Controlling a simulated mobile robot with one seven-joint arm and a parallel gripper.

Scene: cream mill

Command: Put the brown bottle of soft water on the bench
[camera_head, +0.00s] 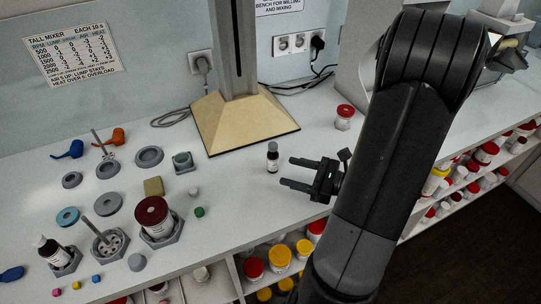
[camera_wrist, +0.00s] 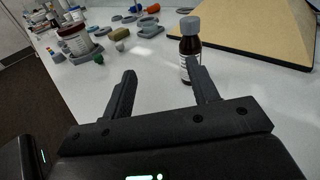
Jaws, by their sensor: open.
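My gripper (camera_head: 286,174) is open and empty, just to the right of and below the bottle in the head view. In the wrist view the brown bottle (camera_wrist: 190,50) stands behind the tip of the right finger of my gripper (camera_wrist: 163,78), which hides its lower part. The bottle is not between the fingers. Its label is too small to read.
The beige mixer base (camera_head: 240,122) stands behind the bottle. A white tub with a red lid (camera_head: 345,117) is at the back right. A jar with a dark red lid (camera_head: 153,215) and another brown bottle (camera_head: 50,250) sit in grey holders at left. Shelves of tubs lie below the bench edge.

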